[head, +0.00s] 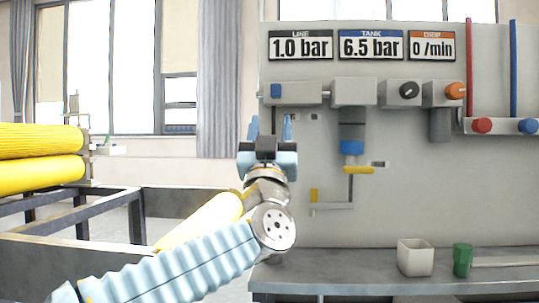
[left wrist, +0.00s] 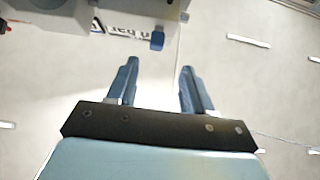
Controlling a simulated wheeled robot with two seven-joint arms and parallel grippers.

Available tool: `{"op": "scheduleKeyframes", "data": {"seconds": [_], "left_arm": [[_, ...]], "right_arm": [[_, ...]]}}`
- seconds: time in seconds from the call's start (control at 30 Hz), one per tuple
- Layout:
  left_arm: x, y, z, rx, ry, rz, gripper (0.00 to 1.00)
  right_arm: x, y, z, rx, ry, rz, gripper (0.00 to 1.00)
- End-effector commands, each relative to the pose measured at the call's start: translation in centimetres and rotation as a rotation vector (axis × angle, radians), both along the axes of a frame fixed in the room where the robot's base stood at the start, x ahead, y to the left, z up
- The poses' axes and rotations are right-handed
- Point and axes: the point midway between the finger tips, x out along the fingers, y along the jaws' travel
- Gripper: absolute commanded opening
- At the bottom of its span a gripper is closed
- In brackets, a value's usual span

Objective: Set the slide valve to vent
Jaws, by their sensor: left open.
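A grey valve block (head: 297,94) is mounted on the panel at the left of a row of fittings. A small blue slider (head: 276,90) sits at its left end. The slider also shows in the left wrist view (left wrist: 157,41), ahead of and roughly between my fingertips. My left gripper (head: 270,128) is open and empty, its fingers pointing up, just below the valve block in the picture. Its two blue fingers also show in the left wrist view (left wrist: 157,80), apart from the slider. My right gripper is not in view.
Displays read LINE 1.0 bar (head: 300,46), TANK 6.5 bar (head: 371,46) and DRIP 0 /min (head: 431,46). A black knob (head: 408,90) and an orange knob (head: 455,91) lie to the right. A white cup (head: 415,257) and green container (head: 462,260) stand on the bench.

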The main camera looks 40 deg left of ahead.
Motion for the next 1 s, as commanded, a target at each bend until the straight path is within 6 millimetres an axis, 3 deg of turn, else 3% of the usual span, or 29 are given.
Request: {"op": "scheduleKeyframes", "data": {"seconds": [0.07, 0.27, 1.0], "left_arm": [[-1.0, -0.6, -1.4, 0.001, 0.001, 0.000, 0.51], [-2.2, -1.4, -2.7, -0.001, 0.000, -0.001, 0.51], [-2.4, -1.4, -2.7, -0.001, 0.000, -0.001, 0.51]], "right_arm": [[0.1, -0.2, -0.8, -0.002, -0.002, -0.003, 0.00], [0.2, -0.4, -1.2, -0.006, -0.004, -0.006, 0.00], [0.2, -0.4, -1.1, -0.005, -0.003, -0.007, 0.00]]}}
